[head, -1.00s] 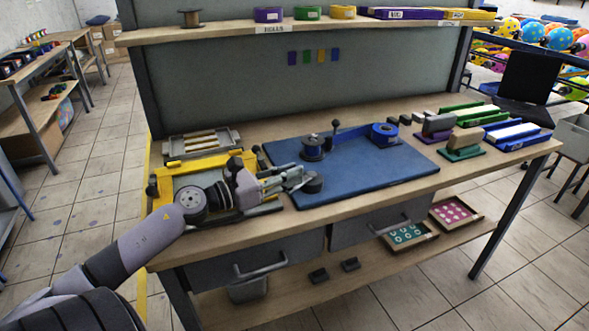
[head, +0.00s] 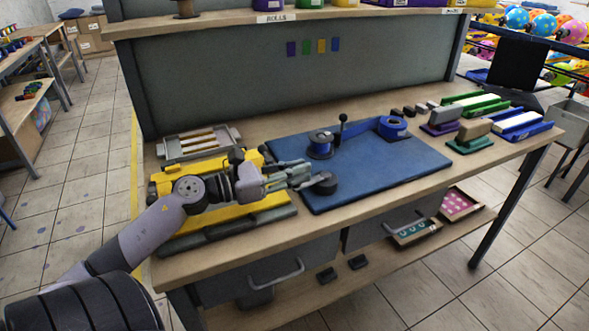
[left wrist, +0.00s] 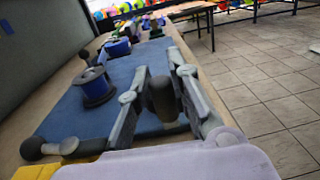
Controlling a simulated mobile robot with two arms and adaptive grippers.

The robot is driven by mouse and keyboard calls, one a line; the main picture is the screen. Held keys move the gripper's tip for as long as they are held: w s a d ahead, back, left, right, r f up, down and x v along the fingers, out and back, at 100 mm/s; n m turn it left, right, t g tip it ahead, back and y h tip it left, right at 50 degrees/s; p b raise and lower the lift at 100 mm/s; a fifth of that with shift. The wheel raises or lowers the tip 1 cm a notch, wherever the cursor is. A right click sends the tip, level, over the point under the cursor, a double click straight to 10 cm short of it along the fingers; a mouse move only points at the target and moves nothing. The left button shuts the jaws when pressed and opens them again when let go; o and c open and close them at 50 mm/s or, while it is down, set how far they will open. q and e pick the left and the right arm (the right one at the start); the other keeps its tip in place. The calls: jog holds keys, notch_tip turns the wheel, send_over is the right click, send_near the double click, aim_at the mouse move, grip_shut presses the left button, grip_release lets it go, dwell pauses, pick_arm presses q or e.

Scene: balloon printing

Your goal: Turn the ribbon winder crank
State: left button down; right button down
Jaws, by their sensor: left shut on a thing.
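The ribbon winder stands on the blue mat (head: 400,170). Its dark spool (head: 320,146) has an upright crank handle with a round knob (head: 343,118) just to its right. A blue ribbon roll (head: 393,127) sits farther right on the mat. In the left wrist view the spool (left wrist: 96,88) and the blue roll (left wrist: 118,47) lie ahead and to the left. The cylinder (left wrist: 162,98) shows between both fingers. My right gripper is out of view.
A yellow frame (head: 255,199) lies under my left arm, with a grey tray (head: 228,136) behind it. Blocks on green, purple and blue holders (head: 470,145) stand at the right. A shelf and back panel (head: 200,85) rise behind.

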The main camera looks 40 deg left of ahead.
pick_arm(q)
jog(key=c, duration=1.5)
grip_release()
jog(key=shift+w+d, duration=0.1)
jog(key=shift+o, duration=0.2)
jog(key=v, duration=1.2)
